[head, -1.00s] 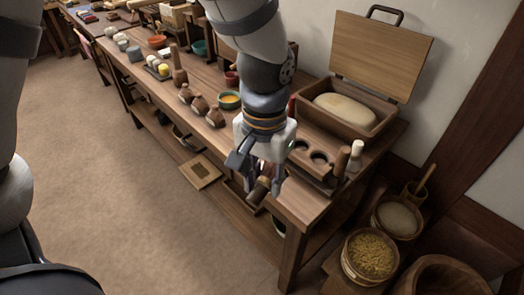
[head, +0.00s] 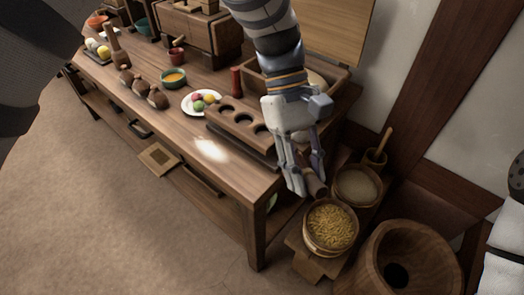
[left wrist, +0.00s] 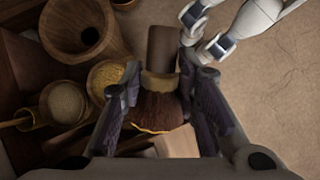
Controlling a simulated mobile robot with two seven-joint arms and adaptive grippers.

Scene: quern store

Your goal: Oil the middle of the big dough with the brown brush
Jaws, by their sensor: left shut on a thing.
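My left gripper (head: 306,172) is shut on the brown brush (head: 315,184), off the right end of the table. In the left wrist view the brush (left wrist: 160,100) lies between the fingers, with a dark brown handle and reddish-brown bristles; the bristle edge shows a thin yellow line. The big pale dough (head: 317,79) is in a wooden box (head: 338,84) at the table's back right, mostly hidden behind my left arm. A bowl of yellow liquid (head: 173,77) stands mid-table. White links at the top right of the wrist view look like my right arm; its jaw state is unclear.
A holder with round holes (head: 238,118) and a plate of coloured balls (head: 202,101) are on the table. Beyond the table's right end stand a tub of yellow grain (head: 330,228), a tub of pale meal (head: 357,186) and a large wooden vessel (head: 411,262). Floor at left is clear.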

